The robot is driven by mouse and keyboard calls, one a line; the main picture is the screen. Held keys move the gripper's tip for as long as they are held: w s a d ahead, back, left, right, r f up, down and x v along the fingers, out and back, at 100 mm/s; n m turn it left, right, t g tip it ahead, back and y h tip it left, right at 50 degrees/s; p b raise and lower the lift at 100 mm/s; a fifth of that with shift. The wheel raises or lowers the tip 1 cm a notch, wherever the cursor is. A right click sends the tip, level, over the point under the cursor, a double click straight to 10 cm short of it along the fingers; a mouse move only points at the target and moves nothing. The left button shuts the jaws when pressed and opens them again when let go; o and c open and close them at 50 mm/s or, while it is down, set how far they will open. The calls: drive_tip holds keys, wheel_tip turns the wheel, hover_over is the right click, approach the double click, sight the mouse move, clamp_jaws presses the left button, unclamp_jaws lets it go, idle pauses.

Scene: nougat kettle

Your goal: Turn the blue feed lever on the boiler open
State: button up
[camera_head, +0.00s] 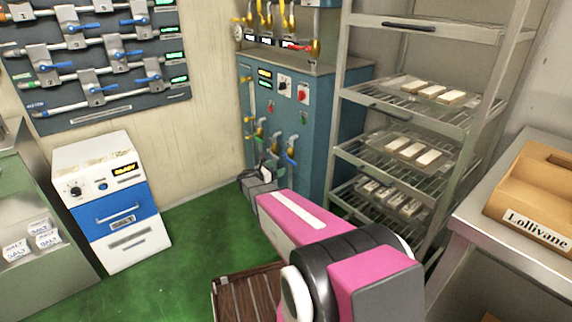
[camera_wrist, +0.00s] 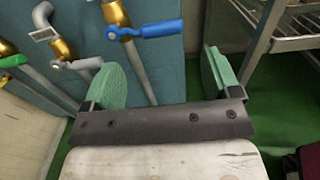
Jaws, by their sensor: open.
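The boiler (camera_head: 322,112) is a teal cabinet at the back, with valves and pipes low on its front. The blue feed lever (camera_wrist: 152,30) sits on a brass valve on a grey pipe and points sideways to the right in the wrist view. It also shows small in the head view (camera_head: 291,152). My gripper (camera_wrist: 162,68) is open and empty, its two green-padded fingers wide apart. The lever appears just beyond the fingertips, within the width of the gap and apart from both fingers. In the head view my arm partly hides the boiler's lower front.
A grey lever (camera_wrist: 82,65) and a green lever (camera_wrist: 12,61) sit on pipes to the left of the blue one. A wire rack (camera_head: 412,112) stands close on the right. A wall panel (camera_head: 98,70) carries other blue levers. Green floor (camera_head: 190,250) is clear at left.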

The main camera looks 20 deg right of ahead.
sight(291, 161)
drive_tip(key=x, duration=1)
drive_tip(key=shift+w+d, duration=0.1)
drive_tip(key=shift+d, duration=0.15)
drive_tip(key=shift+f, duration=0.1)
drive_tip(key=c, duration=1.3)
